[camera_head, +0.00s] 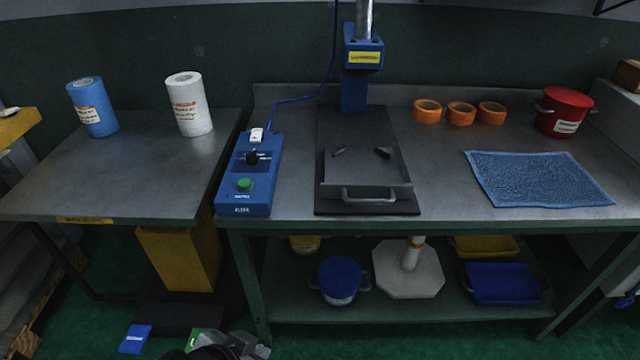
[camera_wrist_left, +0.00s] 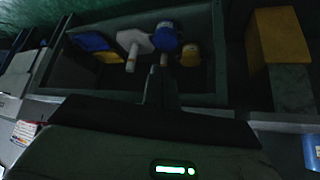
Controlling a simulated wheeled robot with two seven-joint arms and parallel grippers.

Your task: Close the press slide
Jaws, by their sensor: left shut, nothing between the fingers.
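The press slide (camera_head: 366,172) is a grey flat tray with a raised front lip and a bar handle (camera_head: 368,198). It sits at the front of a dark base plate (camera_head: 357,122), near the table's front edge, forward of the blue press head (camera_head: 362,52). Two small dark pieces lie on it. My left gripper (camera_head: 232,346) is low at the bottom edge of the head view, below and left of the slide and apart from it. In the left wrist view its fingers (camera_wrist_left: 162,86) are together and empty. My right gripper is not in view.
A blue control box (camera_head: 248,175) with a green button stands left of the slide. A blue mat (camera_head: 537,179), orange rolls (camera_head: 461,113) and a red pot (camera_head: 564,110) are to the right. A lower shelf (camera_head: 400,308) holds several items. The left table (camera_head: 130,175) is mostly clear.

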